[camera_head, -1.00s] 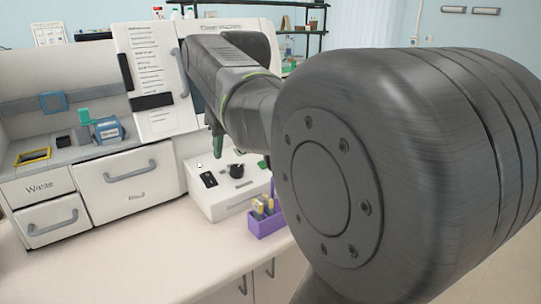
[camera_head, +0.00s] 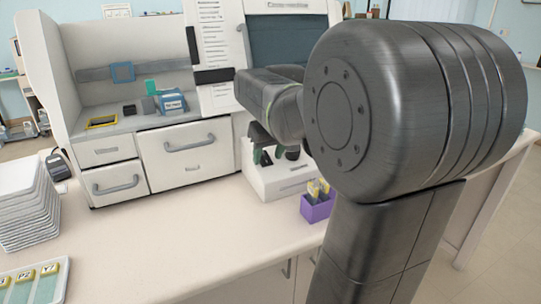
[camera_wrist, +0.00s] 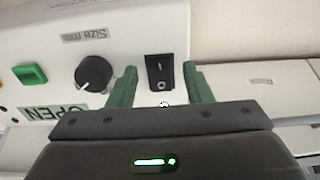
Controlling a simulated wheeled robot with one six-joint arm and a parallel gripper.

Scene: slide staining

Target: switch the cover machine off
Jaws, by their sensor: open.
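The cover machine (camera_head: 285,183) is a white unit whose control panel juts out at its lower front. In the wrist view its panel (camera_wrist: 125,40) shows a black rocker switch (camera_wrist: 159,74), a black knob (camera_wrist: 93,73) and a green button (camera_wrist: 30,74). My gripper (camera_wrist: 161,82) is open, one green finger on each side of the switch. I cannot tell whether the fingers touch the panel. In the head view my gripper (camera_head: 263,148) hangs over the panel and hides part of its top.
A purple box (camera_head: 318,208) with yellow-topped items stands right of the panel. A staining unit (camera_head: 170,165) with drawers is at left. A stack of white trays (camera_head: 28,205) and a slide tray (camera_head: 40,280) stand at far left. The front counter (camera_head: 185,245) is clear.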

